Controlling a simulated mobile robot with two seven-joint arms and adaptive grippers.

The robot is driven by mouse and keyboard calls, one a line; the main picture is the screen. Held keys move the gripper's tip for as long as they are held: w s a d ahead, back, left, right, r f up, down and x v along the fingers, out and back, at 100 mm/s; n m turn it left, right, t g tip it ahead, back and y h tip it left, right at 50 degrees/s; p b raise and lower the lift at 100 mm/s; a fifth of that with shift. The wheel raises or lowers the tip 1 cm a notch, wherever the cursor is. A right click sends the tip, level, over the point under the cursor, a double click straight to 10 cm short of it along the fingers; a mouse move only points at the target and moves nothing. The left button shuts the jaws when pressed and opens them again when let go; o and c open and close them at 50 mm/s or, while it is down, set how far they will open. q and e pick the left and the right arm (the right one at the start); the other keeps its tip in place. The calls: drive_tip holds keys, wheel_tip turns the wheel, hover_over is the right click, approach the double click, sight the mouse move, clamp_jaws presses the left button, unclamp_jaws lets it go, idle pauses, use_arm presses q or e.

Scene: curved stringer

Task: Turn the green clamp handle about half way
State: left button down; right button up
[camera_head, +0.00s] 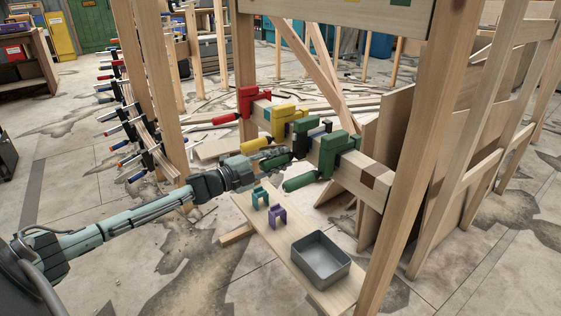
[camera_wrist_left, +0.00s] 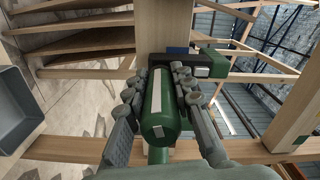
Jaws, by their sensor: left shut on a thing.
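Several clamps sit along a wooden beam (camera_head: 374,177) in the head view. The nearer one's green handle (camera_head: 300,183) sticks out free to the left. My left gripper (camera_head: 283,158) reaches in from the left, just behind that handle. In the left wrist view its two fingers are shut around a green clamp handle (camera_wrist_left: 160,108) with a pale stripe, one finger on each side. In the head view the fingers mostly hide the held handle. My right gripper is not in view.
A red clamp (camera_head: 246,101) and a yellow clamp (camera_head: 283,121) sit farther along the beam. Below, a board (camera_head: 316,287) bears a grey bin (camera_head: 321,261), a teal piece (camera_head: 260,196) and a purple piece (camera_head: 277,215). Wooden posts (camera_head: 421,150) stand close at the right.

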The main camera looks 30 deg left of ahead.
sight(260, 166)
use_arm(q)
drive_tip(key=shift+m+b, duration=0.4)
drive_tip(key=shift+m, duration=1)
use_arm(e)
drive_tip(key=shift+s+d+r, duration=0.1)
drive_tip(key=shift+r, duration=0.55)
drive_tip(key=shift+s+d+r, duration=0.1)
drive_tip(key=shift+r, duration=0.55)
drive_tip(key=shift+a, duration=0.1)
use_arm(q)
drive_tip(key=c, duration=1.3)
unclamp_jaws()
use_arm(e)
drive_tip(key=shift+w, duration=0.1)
use_arm(q)
drive_tip(key=shift+s, duration=0.1)
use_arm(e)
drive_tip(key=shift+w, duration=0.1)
use_arm(q)
drive_tip(key=v, duration=1.2)
